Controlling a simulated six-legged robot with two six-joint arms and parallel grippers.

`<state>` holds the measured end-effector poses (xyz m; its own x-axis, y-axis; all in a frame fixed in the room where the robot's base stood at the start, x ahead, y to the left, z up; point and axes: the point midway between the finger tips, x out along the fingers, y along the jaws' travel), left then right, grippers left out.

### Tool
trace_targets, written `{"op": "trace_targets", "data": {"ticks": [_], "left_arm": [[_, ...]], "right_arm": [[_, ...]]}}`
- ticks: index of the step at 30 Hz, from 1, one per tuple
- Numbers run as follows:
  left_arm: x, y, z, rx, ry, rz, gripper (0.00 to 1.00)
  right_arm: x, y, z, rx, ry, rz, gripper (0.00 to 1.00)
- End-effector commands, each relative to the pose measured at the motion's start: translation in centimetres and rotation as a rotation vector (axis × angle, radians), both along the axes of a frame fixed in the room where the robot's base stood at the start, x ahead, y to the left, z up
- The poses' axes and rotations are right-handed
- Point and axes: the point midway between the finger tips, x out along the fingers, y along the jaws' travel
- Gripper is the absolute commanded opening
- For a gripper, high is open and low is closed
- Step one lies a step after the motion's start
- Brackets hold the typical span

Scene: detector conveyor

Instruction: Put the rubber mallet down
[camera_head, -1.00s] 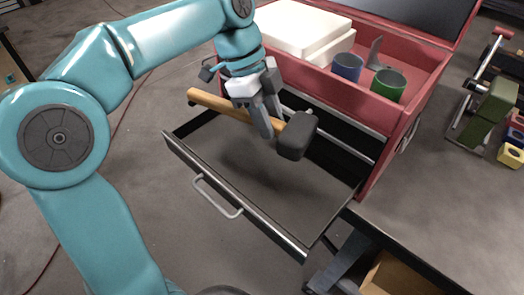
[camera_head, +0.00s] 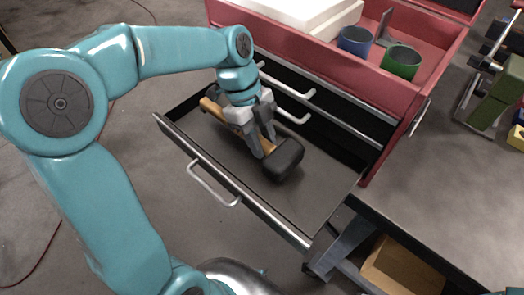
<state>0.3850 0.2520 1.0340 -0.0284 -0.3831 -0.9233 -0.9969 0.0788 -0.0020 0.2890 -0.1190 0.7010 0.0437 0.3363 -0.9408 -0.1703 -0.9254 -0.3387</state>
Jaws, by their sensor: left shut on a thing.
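The rubber mallet has a black head (camera_head: 284,160) and a wooden handle (camera_head: 211,108). My left gripper (camera_head: 264,147) is shut on the mallet's handle near the head, and its fingers hide part of the handle. The mallet is inside the open drawer (camera_head: 310,205), low over its grey floor. I cannot tell whether it touches the floor. My right gripper is not in view.
The drawer has a front handle (camera_head: 214,184) and belongs to a red tool chest (camera_head: 440,62). A blue cup (camera_head: 355,41), a green cup (camera_head: 401,63) and a white box (camera_head: 335,20) are in its top. The drawer's right part is clear.

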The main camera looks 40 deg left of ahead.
Motion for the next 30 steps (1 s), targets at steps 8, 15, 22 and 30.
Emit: {"op": "trace_targets", "data": {"ticks": [8, 15, 22, 30], "left_arm": [[0.2, 0.2, -3.5, -0.001, 0.003, 0.002, 0.0], [0.4, 0.3, -5.0, 0.0, -0.001, 0.002, 0.0], [0.4, 0.2, -5.3, 0.0, -0.001, 0.002, 0.0], [0.3, 0.2, -5.2, 0.0, -0.001, 0.001, 0.57]], "right_arm": [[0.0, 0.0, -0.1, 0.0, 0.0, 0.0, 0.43], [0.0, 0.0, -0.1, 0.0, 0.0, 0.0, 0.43], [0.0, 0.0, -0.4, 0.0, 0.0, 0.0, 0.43], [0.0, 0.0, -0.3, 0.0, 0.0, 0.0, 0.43]]}}
